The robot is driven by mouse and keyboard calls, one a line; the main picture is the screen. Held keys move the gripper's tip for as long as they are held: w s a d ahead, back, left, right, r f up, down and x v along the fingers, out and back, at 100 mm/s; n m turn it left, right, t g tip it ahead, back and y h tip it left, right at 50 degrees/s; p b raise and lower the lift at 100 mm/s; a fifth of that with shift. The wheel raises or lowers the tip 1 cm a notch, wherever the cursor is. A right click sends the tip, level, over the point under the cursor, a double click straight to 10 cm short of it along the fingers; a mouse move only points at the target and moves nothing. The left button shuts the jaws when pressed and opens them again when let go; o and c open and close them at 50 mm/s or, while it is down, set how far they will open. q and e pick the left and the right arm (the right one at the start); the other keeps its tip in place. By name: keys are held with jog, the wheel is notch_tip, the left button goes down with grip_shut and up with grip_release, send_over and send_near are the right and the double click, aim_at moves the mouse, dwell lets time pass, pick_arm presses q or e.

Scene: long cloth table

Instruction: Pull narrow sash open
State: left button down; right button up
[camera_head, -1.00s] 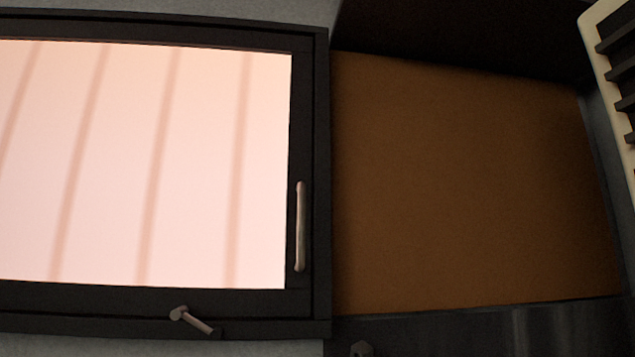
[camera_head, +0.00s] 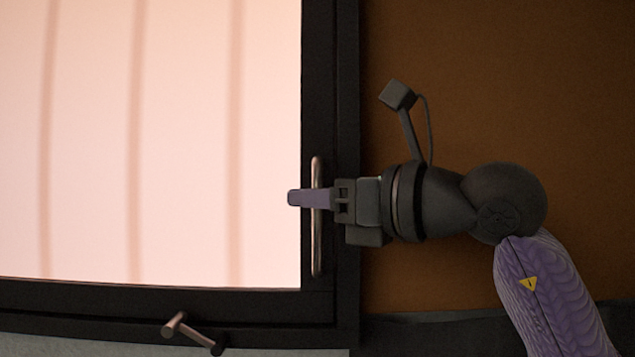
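The sash (camera_head: 318,100) is a dark-framed window panel with a bright pinkish pane, filling the left of the head view. It looks flush with its outer frame. A slim vertical metal handle (camera_head: 317,250) is on its right-hand stile. My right gripper (camera_head: 308,198) comes in from the right at the handle's upper middle. A purple finger crosses the handle and overlaps the pane's edge. Only one finger shows clearly, so I cannot tell whether the gripper is closed around the handle. My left gripper is out of view.
A short angled metal lever (camera_head: 193,333) sits on the frame's bottom rail, below and left of the handle. A brown panel (camera_head: 580,120) lies right of the frame, behind my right arm. A dark ledge (camera_head: 430,338) runs along its bottom.

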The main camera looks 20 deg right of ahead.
grip_shut()
dwell(1.4)
